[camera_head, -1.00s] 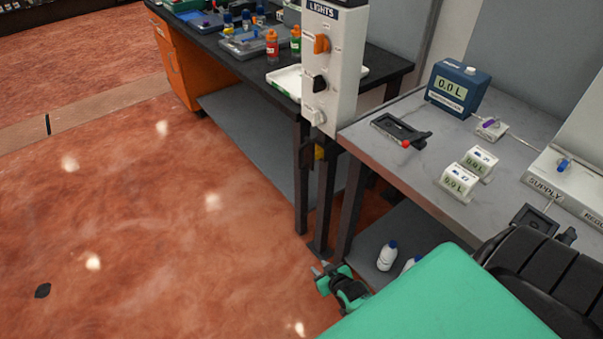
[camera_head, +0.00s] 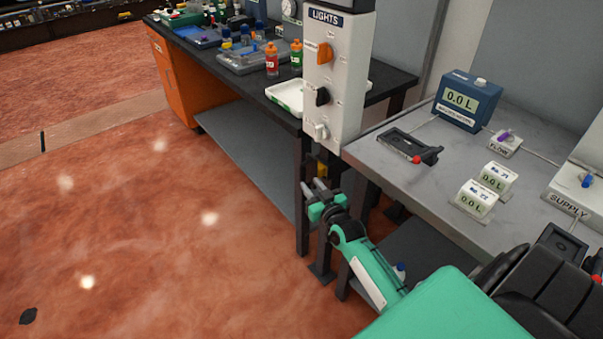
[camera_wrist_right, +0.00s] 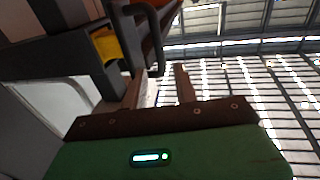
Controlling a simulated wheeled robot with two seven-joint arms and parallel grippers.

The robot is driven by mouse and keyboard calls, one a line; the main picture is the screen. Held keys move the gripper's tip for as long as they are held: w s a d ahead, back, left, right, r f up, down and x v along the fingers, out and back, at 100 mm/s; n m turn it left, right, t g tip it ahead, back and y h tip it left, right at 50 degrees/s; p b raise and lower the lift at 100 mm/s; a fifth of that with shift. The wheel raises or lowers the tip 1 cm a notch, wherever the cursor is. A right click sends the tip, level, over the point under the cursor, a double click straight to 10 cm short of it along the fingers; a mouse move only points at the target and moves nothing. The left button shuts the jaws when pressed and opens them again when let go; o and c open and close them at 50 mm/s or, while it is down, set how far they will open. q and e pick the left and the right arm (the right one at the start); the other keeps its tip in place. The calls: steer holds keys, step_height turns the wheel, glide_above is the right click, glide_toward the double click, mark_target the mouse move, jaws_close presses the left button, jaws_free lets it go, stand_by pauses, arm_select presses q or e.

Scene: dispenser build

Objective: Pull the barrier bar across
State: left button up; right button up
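A dark U-shaped handle (camera_wrist_right: 152,38) shows at the top of the right wrist view, beside a yellow part (camera_wrist_right: 106,46) on a dark bracket. I cannot tell for sure that this handle belongs to the barrier bar. In the head view a small yellow part (camera_head: 322,169) shows on the post below the lights panel. My right gripper (camera_head: 312,187) is just in front of that post. In the wrist view its two fingers (camera_wrist_right: 160,88) are apart with nothing clearly between them, and the handle's lower end lies just beyond them. My left gripper is out of view.
The lights panel (camera_head: 337,75) stands above my right gripper, between the dark bench (camera_head: 240,85) and the grey table (camera_head: 405,182). The table carries a 0.0 L meter (camera_head: 466,100) and small devices.

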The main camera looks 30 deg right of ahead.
mark_target(301, 173)
steer(key=w, duration=0.7)
steer(key=shift+w+d, duration=0.1)
steer(key=shift+d, duration=0.3)
jaws_close()
